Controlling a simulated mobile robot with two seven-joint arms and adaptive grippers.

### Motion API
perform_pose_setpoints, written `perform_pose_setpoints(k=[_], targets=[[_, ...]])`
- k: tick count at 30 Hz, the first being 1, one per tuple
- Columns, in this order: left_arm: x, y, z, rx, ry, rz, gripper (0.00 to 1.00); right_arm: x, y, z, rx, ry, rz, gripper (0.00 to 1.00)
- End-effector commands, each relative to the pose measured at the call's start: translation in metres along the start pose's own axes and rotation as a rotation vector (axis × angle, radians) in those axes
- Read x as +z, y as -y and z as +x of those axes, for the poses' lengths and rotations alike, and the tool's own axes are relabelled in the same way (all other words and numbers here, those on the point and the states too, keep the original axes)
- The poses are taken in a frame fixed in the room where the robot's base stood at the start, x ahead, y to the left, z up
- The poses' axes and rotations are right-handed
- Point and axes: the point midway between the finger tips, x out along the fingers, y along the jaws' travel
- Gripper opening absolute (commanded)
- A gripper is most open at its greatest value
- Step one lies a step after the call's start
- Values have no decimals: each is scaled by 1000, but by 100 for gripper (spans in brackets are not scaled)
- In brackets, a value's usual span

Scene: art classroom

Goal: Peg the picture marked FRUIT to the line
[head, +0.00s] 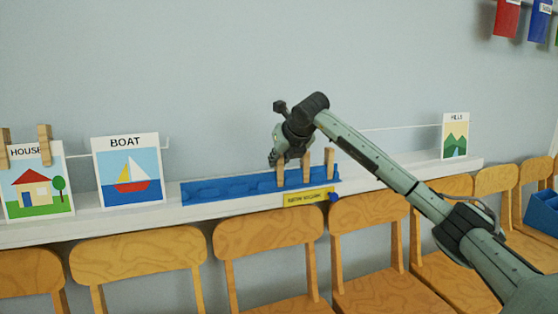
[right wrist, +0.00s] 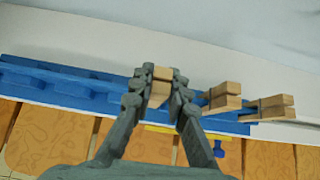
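No picture marked FRUIT shows in either view. A thin white line (head: 400,127) runs above the white shelf, partly hidden by my right arm. Wooden pegs stand upright in a blue rack (head: 220,191) on the shelf: a left peg (head: 281,173), a middle peg (head: 306,169) and a right peg (head: 329,164). My right gripper (head: 280,158) is over the left peg. In the right wrist view its fingers (right wrist: 162,82) press on both sides of that peg (right wrist: 158,94), which is still in the rack. My left gripper is not in view.
The HOUSE picture (head: 38,188) has two pegs at its top. The BOAT picture (head: 128,172) and HILLS picture (head: 455,138) show no pegs. Wooden chairs (head: 270,240) line the shelf front. A yellow label (head: 306,198) is below the rack. A blue bin (head: 541,214) is at right.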

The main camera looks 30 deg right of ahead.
Motion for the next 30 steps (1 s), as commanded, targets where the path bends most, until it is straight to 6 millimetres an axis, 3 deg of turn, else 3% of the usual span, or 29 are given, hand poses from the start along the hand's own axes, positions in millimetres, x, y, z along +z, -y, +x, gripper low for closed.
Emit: perform_pose_setpoints(k=[30], targets=[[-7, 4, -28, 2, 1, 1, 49, 32, 0, -28, 1, 0, 0, 0]])
